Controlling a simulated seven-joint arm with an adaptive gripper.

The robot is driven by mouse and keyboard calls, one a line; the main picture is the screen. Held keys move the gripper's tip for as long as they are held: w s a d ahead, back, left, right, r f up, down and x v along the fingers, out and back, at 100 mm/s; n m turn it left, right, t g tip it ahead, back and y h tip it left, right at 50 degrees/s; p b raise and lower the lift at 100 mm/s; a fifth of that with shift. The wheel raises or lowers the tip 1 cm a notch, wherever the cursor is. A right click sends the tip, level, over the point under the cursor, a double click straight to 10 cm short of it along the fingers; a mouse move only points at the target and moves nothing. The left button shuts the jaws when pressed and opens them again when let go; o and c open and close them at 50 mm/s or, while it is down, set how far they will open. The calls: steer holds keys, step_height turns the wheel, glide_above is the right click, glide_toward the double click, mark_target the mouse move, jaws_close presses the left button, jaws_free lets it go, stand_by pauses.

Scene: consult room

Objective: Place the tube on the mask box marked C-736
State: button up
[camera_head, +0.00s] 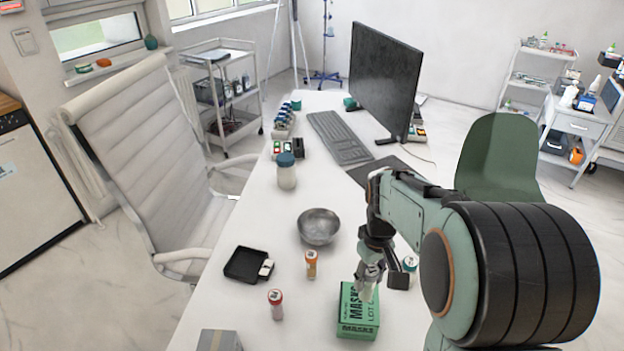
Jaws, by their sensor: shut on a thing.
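The green mask box (357,327) stands on the white desk at the lower middle. Its sides read "MASKS" and "LOT C"; the full number is too small or hidden to read. My gripper (368,284) points down over the top of the box. It is shut on a small pale thing, seemingly the tube (366,293), mostly hidden by the fingers. The tube's lower end overlaps the box top in the picture; I cannot tell whether it touches.
Left of the box are a red-capped vial (277,304), an orange vial (311,265) and a black tray (246,264). A metal bowl (319,227) stands behind. A teal-capped bottle (410,264) is close right of my gripper. A grey box (218,340) is at the front edge.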

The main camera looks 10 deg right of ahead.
steer(key=shift+w+d+f, duration=0.15)
steer(key=shift+w+f, duration=0.4)
steer(key=shift+f, duration=0.65)
steer(key=shift+w+d+f, duration=0.2)
steer(key=shift+w+f, duration=0.35)
steer(key=shift+f, duration=0.65)
steer(key=shift+w+d+f, duration=0.15)
steer(key=shift+w+f, duration=0.4)
steer(key=shift+f, duration=0.65)
steer(key=shift+f, duration=0.15)
steer(key=o, duration=0.9)
steer(key=shift+o, duration=0.2)
step_height(320, 180, up, 12)
steer(key=f, duration=0.1)
steer(key=s+a, duration=0.4)
steer(key=s, duration=0.3)
steer(key=s+a+r, duration=0.1)
steer(key=s+a, duration=0.3)
steer(key=s, duration=0.4)
steer(key=s+a+m, duration=0.1)
steer(key=s+a, duration=0.3)
steer(key=s, duration=0.4)
steer(key=shift+r+y, duration=0.4)
